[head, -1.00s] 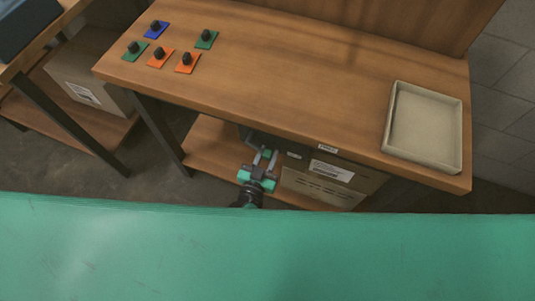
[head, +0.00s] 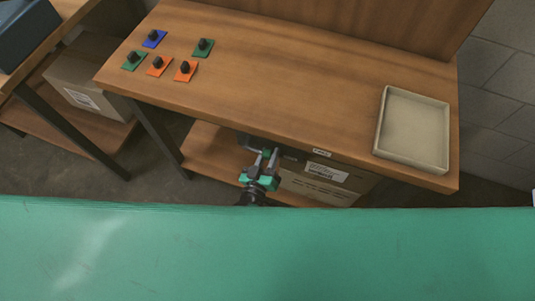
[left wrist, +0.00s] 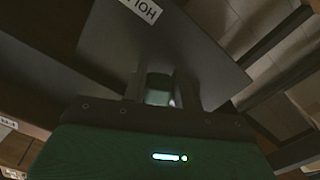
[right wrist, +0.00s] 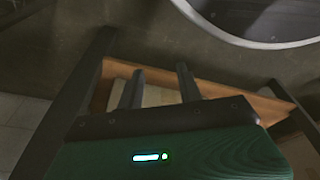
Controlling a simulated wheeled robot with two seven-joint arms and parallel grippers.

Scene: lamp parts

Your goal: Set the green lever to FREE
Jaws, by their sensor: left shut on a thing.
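The green lever shows as a small green piece (left wrist: 157,92) between the two fingers of my left gripper (left wrist: 162,88) in the left wrist view. In the head view my left gripper (head: 264,162) is below the front edge of the wooden table, shut on the lever, which is mostly hidden there. A dark plate (left wrist: 190,45) lies beyond the fingers, with a partly cut-off white label (left wrist: 142,9) starting "HOL". Another small white label (head: 322,152) is on the table's front edge, right of the gripper. My right gripper (right wrist: 160,85) is open and empty in the right wrist view.
The wooden table (head: 290,85) holds several black knobs on coloured plates at left and a pale tray (head: 381,125) at right. Cardboard boxes (head: 325,180) sit on the shelf below, close to my left gripper. The middle of the tabletop is clear.

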